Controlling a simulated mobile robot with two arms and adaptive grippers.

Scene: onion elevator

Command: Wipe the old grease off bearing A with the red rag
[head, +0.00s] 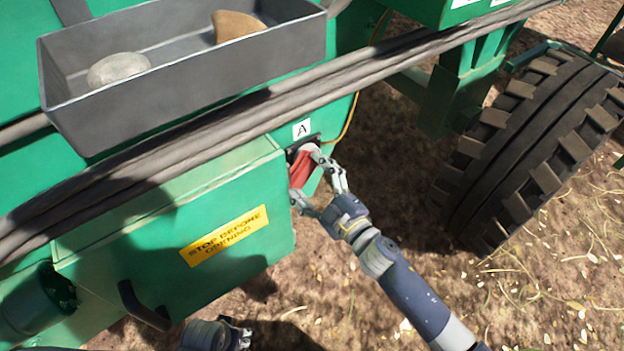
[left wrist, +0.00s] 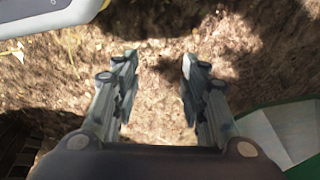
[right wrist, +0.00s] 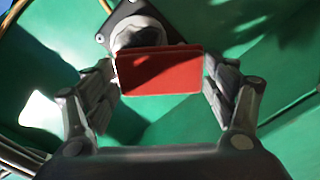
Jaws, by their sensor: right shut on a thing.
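My right gripper (head: 322,182) is shut on the folded red rag (head: 301,170), just below the white label with the letter A (head: 302,129). The red rag (right wrist: 160,72) also fills the space between the fingers in the right wrist view. Bearing A (right wrist: 138,33), a grey round part on a dark bolted plate, shows right behind the rag, which covers its lower part. I cannot tell whether the rag touches it. My left gripper (left wrist: 158,90) is open and empty above bare ground. Part of it shows at the bottom edge of the head view.
A grey tray (head: 200,95) on the green machine holds a round stone-like thing (head: 118,69) and a tan curved piece (head: 236,26).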

